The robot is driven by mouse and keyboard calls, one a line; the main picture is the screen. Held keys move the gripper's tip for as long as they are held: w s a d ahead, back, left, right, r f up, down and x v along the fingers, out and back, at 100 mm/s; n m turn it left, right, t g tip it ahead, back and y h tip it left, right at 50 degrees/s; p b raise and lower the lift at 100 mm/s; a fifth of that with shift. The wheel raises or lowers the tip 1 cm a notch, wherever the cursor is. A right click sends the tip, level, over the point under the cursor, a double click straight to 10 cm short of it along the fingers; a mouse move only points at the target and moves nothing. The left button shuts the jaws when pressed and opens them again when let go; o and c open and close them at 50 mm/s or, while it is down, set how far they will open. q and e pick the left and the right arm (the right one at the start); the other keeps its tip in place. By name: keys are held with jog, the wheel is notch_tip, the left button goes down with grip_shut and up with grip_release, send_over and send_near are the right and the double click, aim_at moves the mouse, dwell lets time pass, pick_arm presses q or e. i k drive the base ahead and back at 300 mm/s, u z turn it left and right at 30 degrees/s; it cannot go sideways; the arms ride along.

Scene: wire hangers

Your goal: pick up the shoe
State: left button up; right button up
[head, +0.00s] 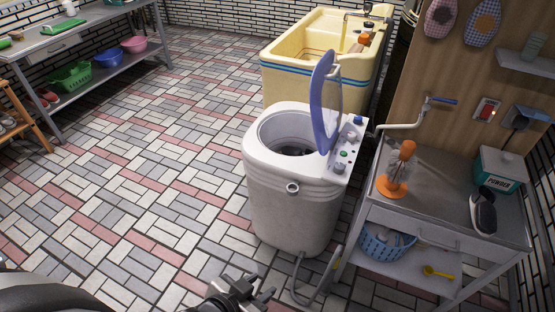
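A dark grey shoe (484,212) with a pale sole edge stands on the grey metal table (440,207) at the right, near its right end. Nothing is touching it from above. My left gripper (262,288) is at the bottom middle, low in front of the washing machine and well to the left of the shoe. Its two fingertips look apart, with nothing between them. My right gripper is not in view.
A round washing machine (290,205) with its blue lid up stands in the middle. An orange brush (397,172) and a powder box (499,170) share the shoe's table. A yellow sink (310,80) stands behind. The tiled floor (130,180) at left is clear.

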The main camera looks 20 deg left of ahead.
aim_at(286, 150)
jog(key=u, duration=1.85)
jog(key=i, duration=4.25)
jog(key=z, duration=3.6)
jog(key=i, duration=1)
